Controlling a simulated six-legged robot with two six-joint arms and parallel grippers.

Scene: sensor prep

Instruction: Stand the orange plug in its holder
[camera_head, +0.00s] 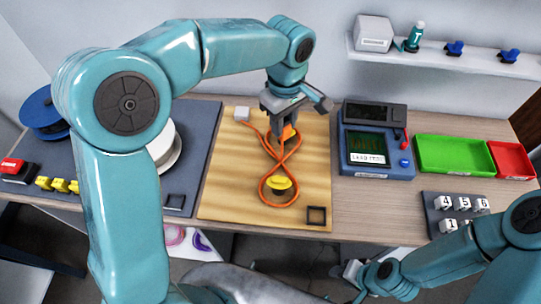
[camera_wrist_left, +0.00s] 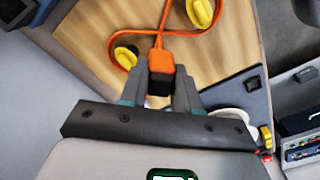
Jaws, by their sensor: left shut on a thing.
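The orange plug (camera_head: 289,132) is between the fingers of my left gripper (camera_head: 278,128), over the far part of the wooden board. In the left wrist view, the fingers of my left gripper (camera_wrist_left: 160,98) are shut on the orange plug (camera_wrist_left: 161,62), whose dark end points towards the gripper. Its orange cable (camera_head: 268,145) crosses itself and loops around a yellow peg (camera_head: 279,184). A dark square frame (camera_head: 316,215), possibly the holder, is at the board's near right corner, apart from the plug. My right gripper (camera_head: 349,270) is low in front of the table; its jaws are unclear.
A white block (camera_head: 241,114) is at the board's far left. A blue tester (camera_head: 376,150), a green tray (camera_head: 455,154) and a red tray (camera_head: 512,160) stand to the right. A dark mat (camera_head: 203,125) with a white spool (camera_head: 165,148) lies left. The board (camera_head: 225,190) has bare room.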

